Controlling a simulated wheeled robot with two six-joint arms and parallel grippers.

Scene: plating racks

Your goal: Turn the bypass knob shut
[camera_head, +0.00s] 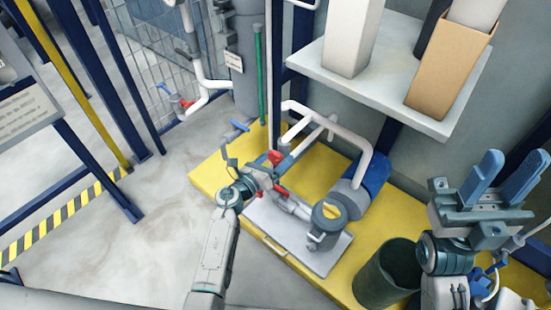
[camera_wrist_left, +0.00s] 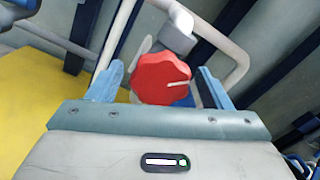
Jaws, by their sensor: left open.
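The red knob (camera_wrist_left: 160,78) is round with a scalloped rim and a pale line on its face. It sits on a grey valve body on white piping. My left gripper (camera_wrist_left: 159,69) is open, with one blue finger on each side of the knob; I cannot tell whether either touches it. In the head view, red (camera_head: 275,157) shows on the piping beside my left gripper (camera_head: 276,173), and the arm partly hides this area. My right gripper (camera_head: 516,160) is open and empty at the right, its blue fingers pointing up.
A blue motor pump (camera_head: 372,180) and a grey canister (camera_head: 327,222) stand near the left gripper on a yellow platform (camera_head: 212,176). A dark green bin (camera_head: 372,282) stands by the right arm. A shelf (camera_head: 385,85) with boxes overhangs behind. The floor at left is clear.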

